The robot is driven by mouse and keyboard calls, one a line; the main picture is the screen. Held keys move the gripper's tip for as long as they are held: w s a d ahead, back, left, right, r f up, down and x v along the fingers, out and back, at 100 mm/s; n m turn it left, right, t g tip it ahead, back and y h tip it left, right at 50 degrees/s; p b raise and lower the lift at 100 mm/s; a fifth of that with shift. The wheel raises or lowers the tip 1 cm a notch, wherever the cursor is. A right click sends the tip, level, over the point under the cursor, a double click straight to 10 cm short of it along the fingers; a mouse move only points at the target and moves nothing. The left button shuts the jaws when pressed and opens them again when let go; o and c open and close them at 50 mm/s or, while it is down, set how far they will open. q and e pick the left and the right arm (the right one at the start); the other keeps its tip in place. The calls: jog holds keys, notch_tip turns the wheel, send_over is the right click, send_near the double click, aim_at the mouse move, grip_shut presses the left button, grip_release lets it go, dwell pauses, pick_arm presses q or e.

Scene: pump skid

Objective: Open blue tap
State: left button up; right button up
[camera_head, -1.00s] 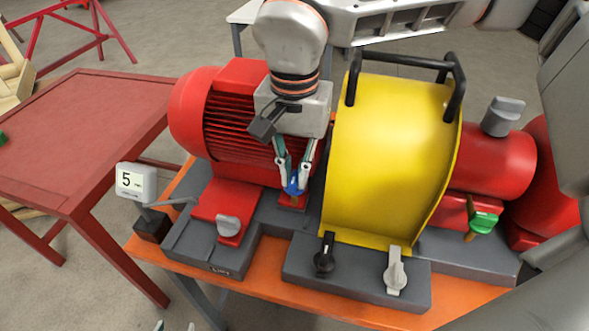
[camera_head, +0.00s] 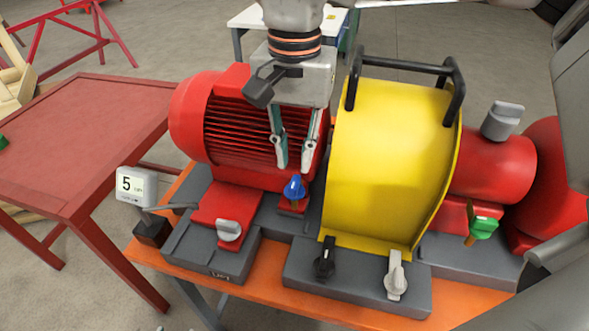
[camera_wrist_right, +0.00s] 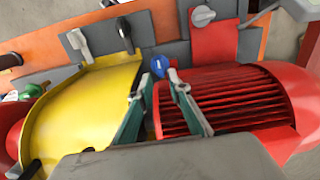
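The blue tap (camera_head: 294,187) sits on a small red block between the red motor and the yellow guard. It also shows in the right wrist view (camera_wrist_right: 173,76), between and beyond my fingertips. My right gripper (camera_head: 294,155) is open and empty just above the tap, with a gap between fingertips and tap. Its two fingers also show in the right wrist view (camera_wrist_right: 161,86). My left gripper is not clearly in view.
The yellow guard (camera_head: 390,160) with a black handle stands close right of the gripper; the red motor (camera_head: 240,130) is behind and left. Black (camera_head: 324,258) and grey (camera_head: 395,275) knobs, a green tap (camera_head: 483,228) and a display reading 5 (camera_head: 131,186) are nearby.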

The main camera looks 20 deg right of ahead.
aim_at(295, 181)
notch_tip(295, 181, up, 6)
jog(key=shift+r, duration=0.25)
dwell(0.5)
